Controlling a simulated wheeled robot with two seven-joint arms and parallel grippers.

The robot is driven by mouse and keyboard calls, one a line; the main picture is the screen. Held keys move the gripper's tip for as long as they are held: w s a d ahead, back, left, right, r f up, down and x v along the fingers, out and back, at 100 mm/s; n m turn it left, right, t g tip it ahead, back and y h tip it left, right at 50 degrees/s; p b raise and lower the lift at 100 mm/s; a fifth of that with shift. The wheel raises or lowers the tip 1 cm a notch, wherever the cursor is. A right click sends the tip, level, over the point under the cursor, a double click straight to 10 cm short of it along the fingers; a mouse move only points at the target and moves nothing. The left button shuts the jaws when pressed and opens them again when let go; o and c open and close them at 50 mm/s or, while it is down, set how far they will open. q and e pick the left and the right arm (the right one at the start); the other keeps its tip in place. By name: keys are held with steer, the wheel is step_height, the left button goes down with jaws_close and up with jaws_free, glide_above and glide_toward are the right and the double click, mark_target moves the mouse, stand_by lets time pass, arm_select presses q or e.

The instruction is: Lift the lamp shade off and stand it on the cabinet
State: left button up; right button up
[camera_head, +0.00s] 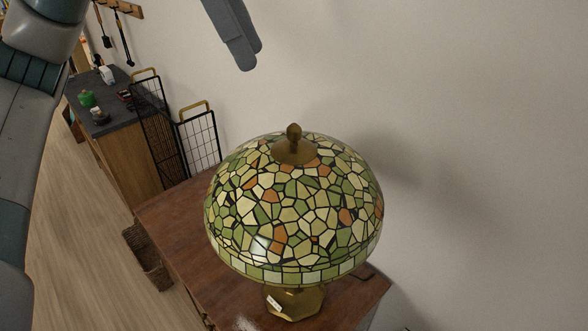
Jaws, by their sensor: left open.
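The lamp shade (300,215) is a stained-glass dome in green, cream and orange, with a brass cap and finial (294,132) on top. It sits upright on the lamp, over a brass base (294,302) with a small white tag. The shade hides the lamp's stem. The lamp stands on a brown wooden cabinet (180,235), against the wall. My left gripper (246,58) comes down from the top edge of the picture, up and left of the finial, apart from the shade. Its grey fingers are open and empty, seen nearly edge-on. My right gripper is out of view.
Bare cabinet top shows left of the lamp. A black wire rack with gold handles (200,140) stands behind it. Farther back is a dark-topped counter (98,118) with small items. A woven basket (146,258) is on the floor. A pale wall (460,130) fills the right.

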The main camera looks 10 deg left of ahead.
arm_select(q)
steer(key=p, duration=0.1)
glide_toward(291, 125)
steer(key=shift+s+p+x, duration=0.2)
steer(key=shift+p+x, duration=0.15)
steer(key=shift+x, duration=0.7)
steer(key=shift+s+p+x, duration=0.2)
steer(key=shift+p+x, duration=0.15)
steer(key=shift+x, duration=0.7)
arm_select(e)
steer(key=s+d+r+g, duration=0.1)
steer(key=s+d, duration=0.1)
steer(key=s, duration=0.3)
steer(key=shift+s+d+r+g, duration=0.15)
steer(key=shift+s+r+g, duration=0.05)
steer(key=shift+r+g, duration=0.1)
arm_select(q)
steer(key=shift+a+f, duration=0.1)
steer(key=shift+w+f+p, duration=0.15)
steer(key=shift+f+p, duration=0.1)
steer(key=shift+p, duration=0.2)
steer(key=p+x, duration=0.1)
steer(key=x, duration=0.1)
steer(key=p+x, duration=0.1)
steer(key=shift+w+d+f, duration=0.25)
steer(key=shift+d, duration=0.15)
steer(key=shift+d+f, duration=0.1)
steer(key=shift+f, duration=0.3)
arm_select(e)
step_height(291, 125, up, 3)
